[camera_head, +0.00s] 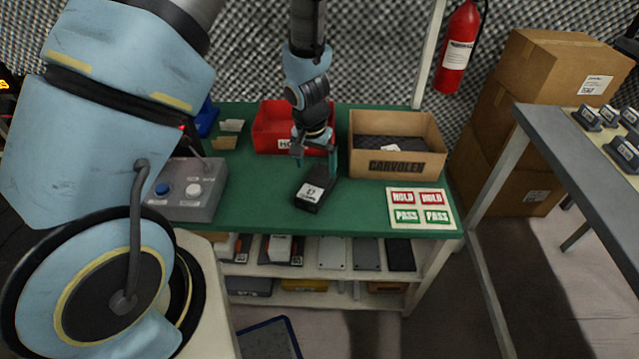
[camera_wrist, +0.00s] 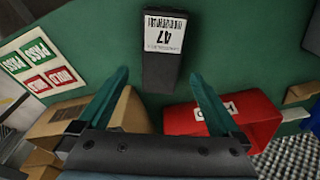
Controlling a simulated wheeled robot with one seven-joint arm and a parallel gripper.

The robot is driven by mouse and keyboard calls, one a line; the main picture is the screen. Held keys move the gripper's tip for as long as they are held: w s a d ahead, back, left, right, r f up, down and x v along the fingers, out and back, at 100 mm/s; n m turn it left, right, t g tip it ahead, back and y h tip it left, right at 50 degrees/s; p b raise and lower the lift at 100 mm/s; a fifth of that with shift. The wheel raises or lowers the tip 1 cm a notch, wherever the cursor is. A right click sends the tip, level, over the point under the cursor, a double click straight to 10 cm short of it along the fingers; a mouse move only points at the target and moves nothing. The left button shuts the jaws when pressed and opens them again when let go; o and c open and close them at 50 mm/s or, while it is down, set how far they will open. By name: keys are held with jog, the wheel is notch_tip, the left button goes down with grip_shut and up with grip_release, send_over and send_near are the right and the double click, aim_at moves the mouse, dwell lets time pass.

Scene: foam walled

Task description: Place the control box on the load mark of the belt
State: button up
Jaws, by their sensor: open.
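A black box with a white label, which I take to be the control box, (camera_head: 314,188) lies on the green table (camera_head: 270,206). In the wrist view the black box (camera_wrist: 160,72) shows its label reading 47, upside down. My gripper (camera_head: 316,160) is open and empty above the table, just behind the box in the head view. In the wrist view my fingers (camera_wrist: 158,78) are spread, with the box's near end between them in the picture; I cannot tell the height gap. I cannot identify the belt or its load mark.
A red bin (camera_head: 270,130) and a cardboard box (camera_head: 400,165) stand behind the gripper. A HOLD/PASS sheet (camera_head: 420,208) lies at the table's right. A grey button panel (camera_head: 190,190) stands left. A grey surface (camera_head: 580,160) at right carries several grey units. Bare floor lies between.

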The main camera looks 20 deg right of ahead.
aim_at(317, 182)
jog(key=f, duration=0.2)
jog(key=f+b, duration=0.1)
jog(key=f, duration=0.2)
jog(key=w+f+b, duration=0.1)
jog(key=f, duration=0.2)
jog(key=shift+w+d+f, duration=0.1)
jog(key=shift+d+f, duration=0.15)
jog(key=shift+d, duration=0.15)
jog(key=shift+c, duration=0.2)
jog(key=c, duration=1.5)
grip_shut()
jog(key=shift+r, duration=0.2)
